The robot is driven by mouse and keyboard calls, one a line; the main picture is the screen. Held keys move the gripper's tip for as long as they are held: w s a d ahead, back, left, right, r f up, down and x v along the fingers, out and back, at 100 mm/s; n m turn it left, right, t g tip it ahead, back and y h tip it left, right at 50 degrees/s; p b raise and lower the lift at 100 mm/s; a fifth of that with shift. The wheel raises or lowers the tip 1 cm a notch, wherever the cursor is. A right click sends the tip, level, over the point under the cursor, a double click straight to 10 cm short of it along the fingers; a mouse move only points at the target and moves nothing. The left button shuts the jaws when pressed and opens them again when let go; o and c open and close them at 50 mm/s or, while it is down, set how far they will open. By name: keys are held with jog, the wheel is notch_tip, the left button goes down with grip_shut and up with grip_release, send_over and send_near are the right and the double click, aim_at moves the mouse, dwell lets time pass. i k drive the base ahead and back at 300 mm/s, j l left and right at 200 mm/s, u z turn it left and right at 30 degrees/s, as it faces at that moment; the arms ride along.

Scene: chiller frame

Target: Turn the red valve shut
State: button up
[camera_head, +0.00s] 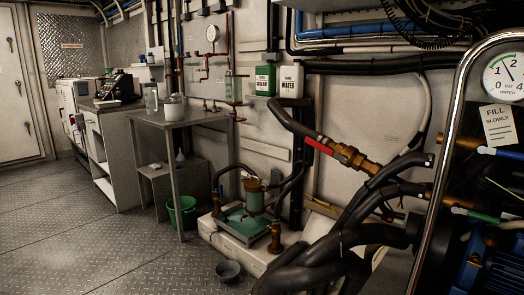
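A red lever handle (320,146) lies along the upper hose, just left of a brass valve body (350,158). The handle points to the upper left, nearly in line with the hose and fitting. The black hose (288,120) runs from there up to the left, and another black hose leaves the brass end at the lower right. My gripper does not show in this view, so its distance to the red valve cannot be told.
Thick black hoses (340,240) crowd the lower right, beside a curved metal frame (447,130) with a pressure gauge (507,75). Blue (500,153) and green (470,213) levers sit there. The left floor (70,230) is open.

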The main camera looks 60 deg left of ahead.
aim_at(328, 151)
jog(key=u, duration=1.95)
